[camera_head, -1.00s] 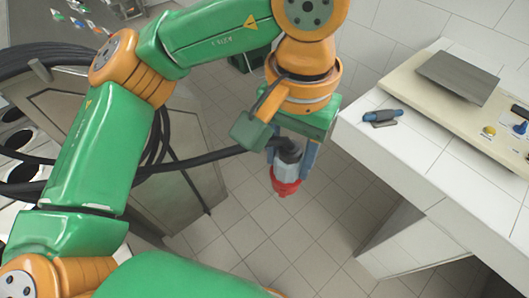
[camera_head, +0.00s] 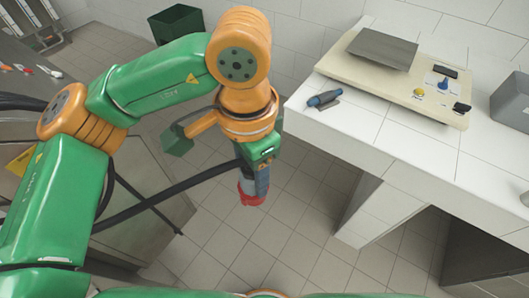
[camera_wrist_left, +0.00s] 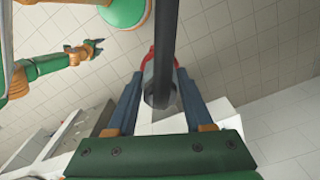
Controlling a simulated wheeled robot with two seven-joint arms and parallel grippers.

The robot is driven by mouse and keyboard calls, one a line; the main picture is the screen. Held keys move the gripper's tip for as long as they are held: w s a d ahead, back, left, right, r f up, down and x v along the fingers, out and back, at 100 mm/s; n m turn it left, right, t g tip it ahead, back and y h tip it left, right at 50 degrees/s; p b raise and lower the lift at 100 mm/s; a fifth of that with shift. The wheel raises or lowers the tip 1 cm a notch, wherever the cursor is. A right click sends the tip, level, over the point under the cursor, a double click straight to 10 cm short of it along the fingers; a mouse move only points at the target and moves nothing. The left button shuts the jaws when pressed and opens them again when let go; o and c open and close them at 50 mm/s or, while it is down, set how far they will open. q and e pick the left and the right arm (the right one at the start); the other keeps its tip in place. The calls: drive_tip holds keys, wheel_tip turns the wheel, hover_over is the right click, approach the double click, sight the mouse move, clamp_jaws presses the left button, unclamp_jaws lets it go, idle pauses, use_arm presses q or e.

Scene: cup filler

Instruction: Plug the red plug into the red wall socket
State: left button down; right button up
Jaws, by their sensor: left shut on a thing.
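My left gripper (camera_head: 256,178) is shut on the red plug (camera_head: 250,192), which hangs over the tiled floor with its red end down, left of the white counter. In the left wrist view, the two blue-grey fingers (camera_wrist_left: 160,100) close on the plug's grey body (camera_wrist_left: 158,82), and its red rim (camera_wrist_left: 150,58) shows beyond. A thick black cable (camera_head: 165,193) runs from the plug to the left. My right gripper (camera_wrist_left: 92,48) shows small at the upper left of the left wrist view, empty, its fingers apart. No red wall socket shows in these frames.
The white tiled counter (camera_head: 350,125) stands to the right, with a blue-handled tool (camera_head: 324,98) and a beige board (camera_head: 400,85) on it. A grey bin (camera_head: 512,105) is at the far right. A dark green crate (camera_head: 177,24) stands by the back wall. Floor below the plug is clear.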

sight(243, 184)
use_arm(q)
drive_tip(key=m, duration=0.1)
drive_tip(key=a+f+m, duration=0.1)
drive_tip(key=m, duration=0.2)
drive_tip(key=shift+s+a+f+m, duration=0.15)
drive_tip(key=shift+s+f+m, duration=0.1)
drive_tip(key=shift+f+m, duration=0.1)
drive_tip(key=shift+s+a+f+m, duration=0.15)
drive_tip(key=shift+f+m, duration=0.15)
drive_tip(key=shift+m, duration=0.55)
